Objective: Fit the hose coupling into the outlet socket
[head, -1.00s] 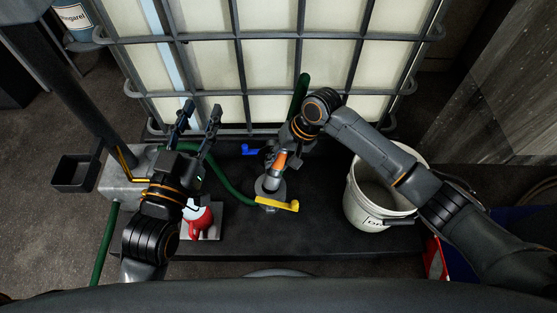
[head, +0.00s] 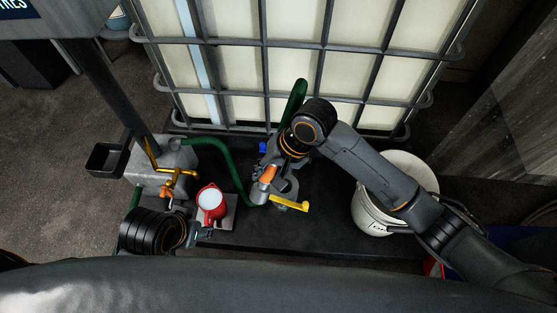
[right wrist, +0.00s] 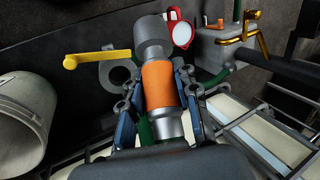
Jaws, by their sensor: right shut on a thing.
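My right gripper (right wrist: 160,98) is shut on the hose coupling (right wrist: 158,84), which has an orange band and a wide grey end. In the head view the coupling (head: 267,176) is tilted, its grey end low and to the left of the outlet socket. The socket (head: 289,188) is a grey ring-shaped fitting with a yellow lever. In the right wrist view the socket's round opening (right wrist: 118,75) lies left of the coupling, not in line with it. A green hose (head: 297,97) rises behind my right gripper. My left gripper (head: 204,235) is low at the front, mostly hidden.
A grey block with yellow piping (head: 167,168) is farther left. A white bucket (head: 372,212) stands to the right. A caged white tank (head: 290,55) closes off the back.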

